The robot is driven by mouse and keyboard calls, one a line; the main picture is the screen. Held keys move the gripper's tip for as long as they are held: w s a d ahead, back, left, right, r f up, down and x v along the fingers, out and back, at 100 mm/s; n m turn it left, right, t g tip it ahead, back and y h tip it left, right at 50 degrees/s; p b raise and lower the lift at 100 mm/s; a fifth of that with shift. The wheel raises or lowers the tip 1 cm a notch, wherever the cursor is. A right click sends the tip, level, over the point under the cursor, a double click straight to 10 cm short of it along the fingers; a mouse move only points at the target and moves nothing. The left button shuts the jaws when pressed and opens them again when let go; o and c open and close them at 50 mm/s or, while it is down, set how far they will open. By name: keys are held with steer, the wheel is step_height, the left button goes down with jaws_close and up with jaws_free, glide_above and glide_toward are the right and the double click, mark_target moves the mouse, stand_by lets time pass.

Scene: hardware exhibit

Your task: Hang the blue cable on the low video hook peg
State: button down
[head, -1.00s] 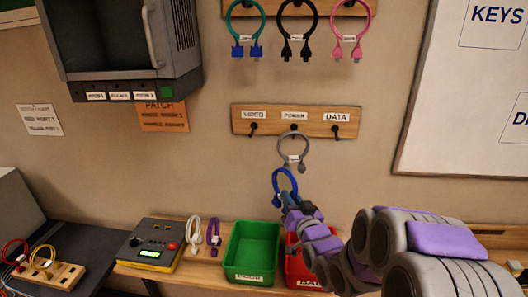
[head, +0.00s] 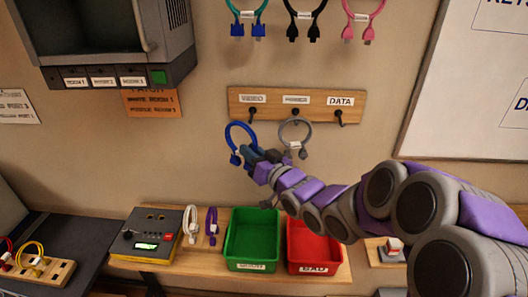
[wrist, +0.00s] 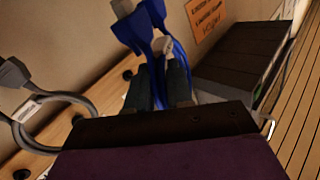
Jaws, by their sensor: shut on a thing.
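The blue cable (head: 231,131) is a loop with its plugs hanging down. My gripper (head: 250,156) is shut on it, and the wrist view also shows the blue cable (wrist: 143,28) between the fingers (wrist: 168,85). In the head view the top of the loop is just below the "VIDEO" label (head: 252,98) of the low wooden board (head: 318,101), at the left peg (head: 250,115). I cannot tell whether the loop is around the peg or only in front of it. A grey cable (head: 309,127) hangs on the middle "POWER" peg, close right of the blue loop.
The right "DATA" peg (head: 339,117) is bare. Teal (head: 232,8), black (head: 318,18) and pink (head: 376,12) cables hang above. A grey cabinet (head: 120,50) is at upper left. Green (head: 232,238) and red (head: 292,240) bins and a tester box (head: 130,258) stand on the bench below.

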steer(key=shift+w+a, duration=0.3)
steer(key=shift+a, duration=0.15)
steer(key=shift+w+a, duration=0.1)
steer(key=shift+w, duration=0.15)
steer(key=w+d, duration=0.2)
steer(key=d, duration=0.4)
steer(key=shift+w+a+f+p, duration=0.4)
steer(key=shift+w+p, duration=0.05)
steer(key=shift+w, duration=0.35)
steer(key=shift+w+a+f+p, duration=0.35)
steer(key=shift+w+a+p, duration=0.05)
steer(key=shift+w, duration=0.45)
steer(key=shift+w+a+f+p, duration=0.4)
steer(key=shift+w+p, duration=0.05)
steer(key=shift+w, duration=0.35)
